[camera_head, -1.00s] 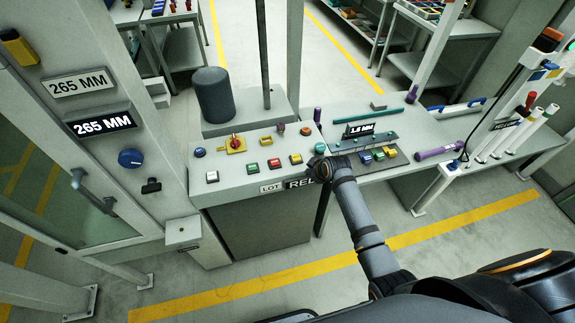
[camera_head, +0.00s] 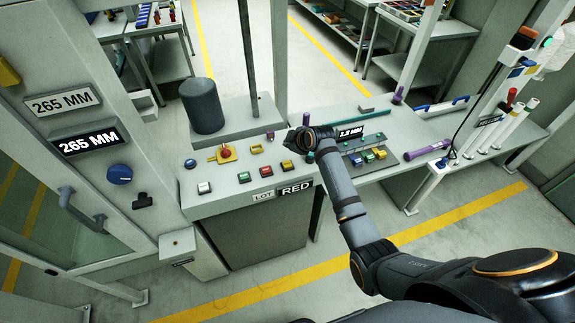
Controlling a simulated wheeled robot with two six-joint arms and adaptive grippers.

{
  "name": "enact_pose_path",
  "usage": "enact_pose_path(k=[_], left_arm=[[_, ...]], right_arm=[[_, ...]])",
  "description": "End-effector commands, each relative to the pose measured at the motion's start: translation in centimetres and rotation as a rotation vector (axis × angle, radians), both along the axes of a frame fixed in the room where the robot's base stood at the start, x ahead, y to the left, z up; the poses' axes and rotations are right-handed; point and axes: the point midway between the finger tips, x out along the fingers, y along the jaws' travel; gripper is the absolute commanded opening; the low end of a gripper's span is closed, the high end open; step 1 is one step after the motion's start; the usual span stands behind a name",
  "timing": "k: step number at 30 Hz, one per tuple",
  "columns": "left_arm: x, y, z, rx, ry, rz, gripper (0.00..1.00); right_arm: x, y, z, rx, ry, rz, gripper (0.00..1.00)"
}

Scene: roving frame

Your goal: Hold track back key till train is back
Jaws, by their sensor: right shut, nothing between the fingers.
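The grey control panel (camera_head: 217,202) carries a front row with a white key (camera_head: 204,187), a green key (camera_head: 244,177), a red key (camera_head: 266,171) and a yellow key (camera_head: 287,165). Behind them are a blue button (camera_head: 190,164), a red knob on a yellow plate (camera_head: 227,153), another yellow key (camera_head: 256,148) and a small purple-orange control (camera_head: 270,136). I cannot read which is the track back key. My right gripper (camera_head: 298,139) is shut and empty over the panel's right end, hiding what lies beneath it. I cannot tell whether it touches anything. My left gripper is out of view.
Signs read LOT, RED (camera_head: 296,190) and 265 MM (camera_head: 85,142). A dark cylinder (camera_head: 203,106) and post stand behind the panel. Right of my wrist, a bench holds a 1.5 MM display (camera_head: 350,132), coloured blocks (camera_head: 368,156) and a purple tube (camera_head: 427,154).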

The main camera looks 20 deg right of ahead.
Motion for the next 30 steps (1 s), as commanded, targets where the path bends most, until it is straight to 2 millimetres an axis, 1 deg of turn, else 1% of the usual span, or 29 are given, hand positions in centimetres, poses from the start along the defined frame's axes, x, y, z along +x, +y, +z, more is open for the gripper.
enact_pose_path(k=[1,5,12,19,30], left_arm=[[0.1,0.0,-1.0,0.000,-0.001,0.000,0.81],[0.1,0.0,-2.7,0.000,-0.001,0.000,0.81],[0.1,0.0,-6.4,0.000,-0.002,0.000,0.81],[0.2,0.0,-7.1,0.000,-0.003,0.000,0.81],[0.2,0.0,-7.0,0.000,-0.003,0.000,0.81]], right_arm=[[0.0,0.0,-1.0,0.000,0.001,0.001,0.00],[0.0,0.0,-2.7,0.000,0.001,0.000,0.00],[-0.1,0.0,-6.3,0.000,0.001,-0.001,0.00],[0.0,0.0,-8.0,0.000,0.002,-0.001,0.00],[0.0,0.0,-8.0,0.001,0.001,0.000,0.00]])
